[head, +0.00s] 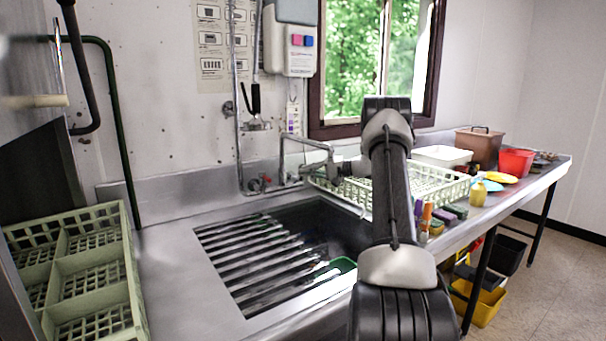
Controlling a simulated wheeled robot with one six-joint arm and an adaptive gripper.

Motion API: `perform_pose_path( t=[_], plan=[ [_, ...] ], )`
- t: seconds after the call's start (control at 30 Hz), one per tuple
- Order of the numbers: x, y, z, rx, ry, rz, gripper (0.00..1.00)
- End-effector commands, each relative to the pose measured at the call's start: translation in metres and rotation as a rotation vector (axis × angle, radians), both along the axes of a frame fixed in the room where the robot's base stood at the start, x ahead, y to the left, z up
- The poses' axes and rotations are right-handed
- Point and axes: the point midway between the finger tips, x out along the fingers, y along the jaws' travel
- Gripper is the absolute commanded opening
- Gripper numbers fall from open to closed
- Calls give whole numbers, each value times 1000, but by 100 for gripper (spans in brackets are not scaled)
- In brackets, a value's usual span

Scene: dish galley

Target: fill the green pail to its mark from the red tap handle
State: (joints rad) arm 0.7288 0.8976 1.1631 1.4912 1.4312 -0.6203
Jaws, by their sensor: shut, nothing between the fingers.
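The green pail (343,264) stands low in the sink at the right end of the slatted rack. Only a bit of its green rim shows; its inside, mark and water level are hidden. The red tap handle (266,179) is on the pipework at the back wall, above the sink's rear edge. My gripper (312,171) shows small, left of my arm and near the bent tap pipe (305,142). It is shut and empty, to the right of the red handle and apart from it. My arm hides part of the sink's right side.
A green crate (85,270) stands at left. A pale dish rack (440,186) is behind my arm, with a red tub (516,162) and a brown bin (478,147) farther right. Sponges and bottles line the counter's front edge. The steel drainboard (175,260) left of the sink is clear.

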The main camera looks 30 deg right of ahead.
Motion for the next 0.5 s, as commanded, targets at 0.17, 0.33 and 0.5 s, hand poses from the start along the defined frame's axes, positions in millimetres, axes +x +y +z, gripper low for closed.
perform_pose_path(
  t=[0.17,0.33,0.5],
  plan=[
    [28,29,-7,0,2,5,0],
    [53,52,-11,-1,3,3,0],
    [53,76,-16,1,5,1,0]
  ],
)
